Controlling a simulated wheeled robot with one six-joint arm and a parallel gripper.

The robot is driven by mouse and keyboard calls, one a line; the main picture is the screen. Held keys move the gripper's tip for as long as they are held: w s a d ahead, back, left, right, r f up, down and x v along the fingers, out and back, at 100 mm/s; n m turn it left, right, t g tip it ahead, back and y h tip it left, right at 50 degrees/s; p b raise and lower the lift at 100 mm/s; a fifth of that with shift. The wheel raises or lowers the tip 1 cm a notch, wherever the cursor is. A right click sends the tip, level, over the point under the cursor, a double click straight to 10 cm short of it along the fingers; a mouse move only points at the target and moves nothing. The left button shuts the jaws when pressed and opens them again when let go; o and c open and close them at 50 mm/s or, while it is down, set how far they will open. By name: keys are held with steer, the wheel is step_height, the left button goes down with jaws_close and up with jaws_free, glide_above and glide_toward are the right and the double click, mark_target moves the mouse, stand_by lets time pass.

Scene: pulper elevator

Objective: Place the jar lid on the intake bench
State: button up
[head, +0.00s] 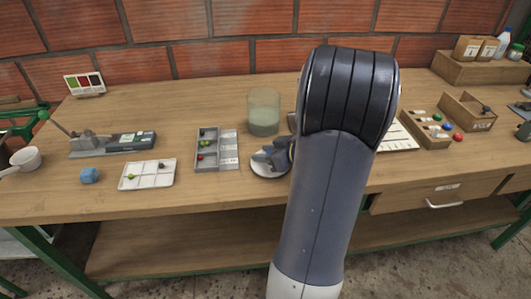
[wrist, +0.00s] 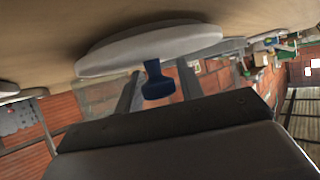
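The jar lid (head: 262,172) is a pale round disc lying on the wooden bench in front of the glass jar (head: 264,112). In the wrist view the lid (wrist: 150,48) shows large, with a blue knob (wrist: 157,82) standing out from it. My gripper (wrist: 157,92) has a finger on each side of the knob, with visible gaps, so it looks open. In the head view my gripper (head: 282,152) is over the lid, and my arm hides part of the bench to its right. The jar stands uncovered and holds a cloudy greenish layer.
A grey compartment tray (head: 229,163) is just left of the lid. Wooden boxes (head: 465,113) stand at the right. Bare bench lies behind the trays.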

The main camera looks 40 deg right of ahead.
steer(key=shift+o, duration=1.1)
steer(key=shift+r, duration=0.1)
steer(key=shift+r+p, duration=0.15)
steer(key=shift+p, duration=0.2)
steer(key=v, duration=1.2)
